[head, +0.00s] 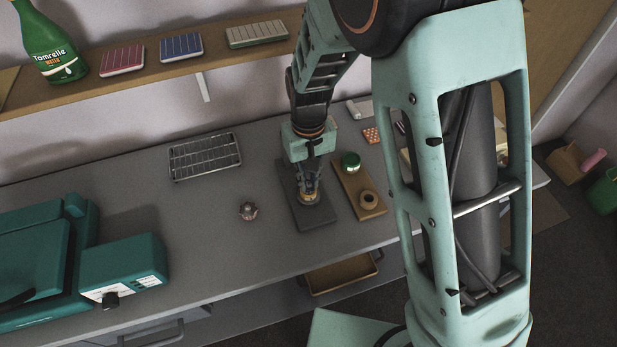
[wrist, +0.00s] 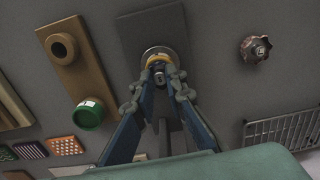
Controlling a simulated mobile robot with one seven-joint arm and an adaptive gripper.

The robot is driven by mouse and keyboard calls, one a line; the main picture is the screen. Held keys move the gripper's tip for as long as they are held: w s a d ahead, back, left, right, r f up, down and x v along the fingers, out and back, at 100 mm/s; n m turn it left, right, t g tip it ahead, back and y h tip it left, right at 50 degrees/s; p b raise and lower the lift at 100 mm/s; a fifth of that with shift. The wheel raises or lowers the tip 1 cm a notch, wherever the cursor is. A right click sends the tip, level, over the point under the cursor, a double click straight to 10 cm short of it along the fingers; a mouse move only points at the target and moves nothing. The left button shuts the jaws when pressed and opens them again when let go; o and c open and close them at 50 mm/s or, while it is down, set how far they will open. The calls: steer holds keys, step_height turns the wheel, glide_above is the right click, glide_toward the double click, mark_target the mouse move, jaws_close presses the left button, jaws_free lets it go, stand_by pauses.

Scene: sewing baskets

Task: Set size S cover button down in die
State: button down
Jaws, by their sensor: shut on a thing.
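My gripper (head: 309,190) points down over the dark rectangular plate (head: 297,208) on the grey table. In the wrist view its fingertips (wrist: 159,73) are closed on a small grey piece (wrist: 158,69), apparently the size S cover button. The die, a round piece with a yellow ring (wrist: 153,56) and a silvery centre, sits on the plate right at the fingertips; its yellow edge also shows in the head view (head: 318,202). The fingers partly hide the button and die. I cannot tell whether the button touches the die.
A wooden board (head: 350,190) beside the plate holds a green-capped piece (head: 350,161) and a brown ring (head: 369,199). A reddish knob (head: 248,210) stands left of the plate. A wire rack (head: 204,157) and a teal machine (head: 120,268) are farther left.

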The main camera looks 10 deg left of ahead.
steer(key=shift+f, duration=0.15)
steer(key=c, duration=1.9)
jaws_free()
step_height(320, 180, up, 12)
steer(key=shift+r, duration=0.1)
